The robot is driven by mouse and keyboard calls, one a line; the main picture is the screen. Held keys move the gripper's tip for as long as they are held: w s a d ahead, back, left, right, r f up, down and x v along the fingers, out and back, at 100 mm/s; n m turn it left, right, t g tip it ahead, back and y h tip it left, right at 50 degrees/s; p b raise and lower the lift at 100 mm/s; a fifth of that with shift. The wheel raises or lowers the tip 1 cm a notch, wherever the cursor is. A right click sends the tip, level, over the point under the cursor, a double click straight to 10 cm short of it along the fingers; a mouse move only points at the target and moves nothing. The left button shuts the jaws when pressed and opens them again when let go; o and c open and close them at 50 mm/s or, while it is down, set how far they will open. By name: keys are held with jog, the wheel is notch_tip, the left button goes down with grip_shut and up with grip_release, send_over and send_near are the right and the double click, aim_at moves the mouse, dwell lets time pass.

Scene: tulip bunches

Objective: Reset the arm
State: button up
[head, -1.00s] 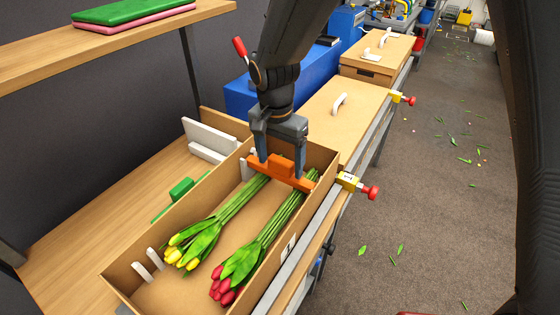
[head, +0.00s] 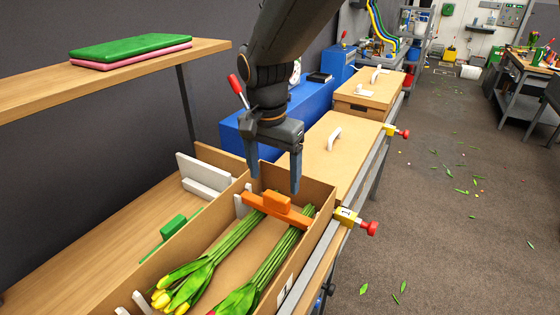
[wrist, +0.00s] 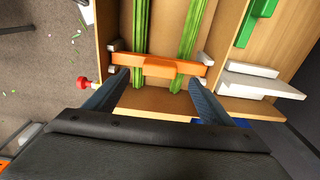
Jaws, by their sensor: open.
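My gripper (head: 274,186) is open and empty, with its fingers pointing down just above the far end of an open cardboard box (head: 302,237). An orange bar with a raised middle block (head: 277,209) lies across the stems below the fingertips. Yellow tulips (head: 185,279) lie on the left in the box, and red tulips (head: 262,277) lie on the right, their heads partly cut off by the frame. In the wrist view the fingers (wrist: 157,88) stand apart near the orange bar (wrist: 160,66), with green stems running beneath it.
A closed cardboard box (head: 330,150) with a white handle stands beyond the open one. A blue box (head: 238,140) is behind. A wooden shelf (head: 120,75) holds green and pink pads. A red-knobbed clamp (head: 362,222) sits at the right edge. The floor aisle is open.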

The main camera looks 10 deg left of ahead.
jog(key=s+d+f+n, duration=0.1)
jog(key=s+d+f, duration=0.1)
jog(key=d, duration=0.7)
jog(key=s+d+f+n+b, duration=0.1)
jog(key=s+d+f+n, duration=0.1)
jog(key=d, duration=0.8)
jog(key=s+d+f+n, duration=0.1)
jog(key=s+d, duration=0.3)
jog(key=d, duration=0.5)
jog(key=shift+d+f+t, duration=0.3)
jog(key=shift+d+f, duration=0.05)
jog(key=shift+f, duration=0.4)
